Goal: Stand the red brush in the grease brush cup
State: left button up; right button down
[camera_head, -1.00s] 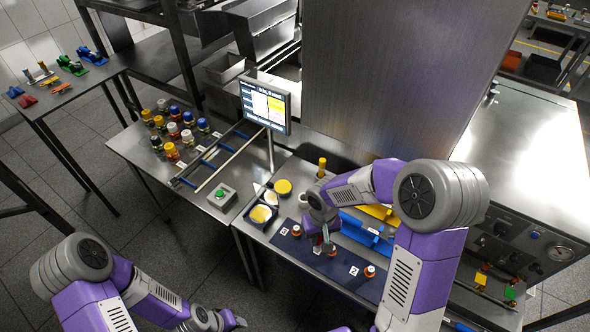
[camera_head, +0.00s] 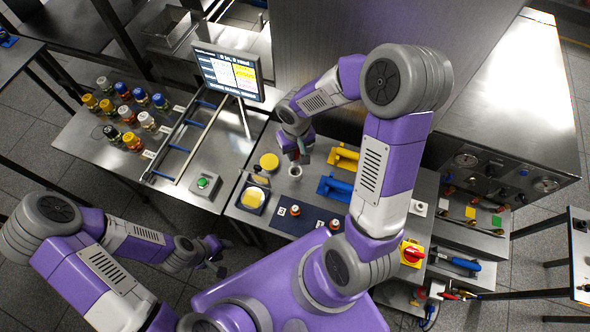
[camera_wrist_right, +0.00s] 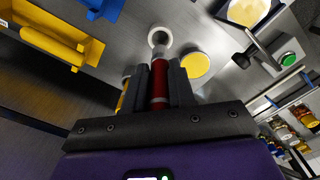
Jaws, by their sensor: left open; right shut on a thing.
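My right gripper (camera_wrist_right: 159,85) is shut on the red brush (camera_wrist_right: 158,82) in the right wrist view. The brush's pale end points toward the small round grey cup (camera_wrist_right: 159,37), close to its opening; I cannot tell whether it is inside. In the head view the cup (camera_head: 295,171) stands on the steel table, just below the right gripper (camera_head: 303,156). The brush is not clear there, being mostly hidden by the gripper. My left gripper (camera_head: 218,258) is open and empty, low at the table's front left.
A round yellow lid (camera_head: 269,162) lies just left of the cup. A blue holder (camera_head: 335,188) and a yellow holder (camera_head: 343,158) lie to its right. A dark blue mat (camera_head: 270,222) with orange-topped pieces lies in front. A screen (camera_head: 228,72) stands at the back left.

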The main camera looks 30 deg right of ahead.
aim_at(295, 165)
notch_tip(295, 165, down, 8)
jog(key=shift+w+f+b, duration=0.1)
jog(key=shift+f+b, duration=0.15)
jog(key=shift+b, duration=0.55)
jog(key=shift+r, duration=0.1)
jog(key=c, duration=0.9)
grip_release()
jog(key=shift+c, duration=0.2)
jog(key=shift+f, duration=0.25)
notch_tip(295, 165, up, 8)
jog(key=shift+w+f+p, duration=0.15)
jog(key=shift+p, duration=0.55)
